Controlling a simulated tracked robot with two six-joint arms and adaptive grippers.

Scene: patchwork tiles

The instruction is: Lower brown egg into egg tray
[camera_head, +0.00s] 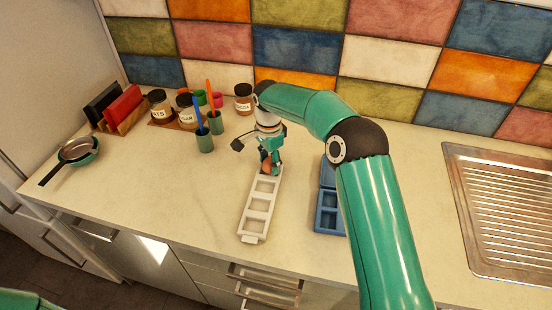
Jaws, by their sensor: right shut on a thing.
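A long white egg tray (258,217) with a single row of square compartments lies on the counter, pointing away from me. My right gripper (267,166) points down at the tray's far end. It is shut on a brown egg (266,168), of which only a small part shows between the fingers. The egg is at or just above the far compartment; I cannot tell whether it touches the tray. My left gripper is not in view.
A blue tray (327,221) lies to the right, partly behind my right arm. Green cups (205,142) with utensils, jars (160,107), a rack with red and black boards (123,108) and a pan (76,151) stand left. A sink (505,215) is at right.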

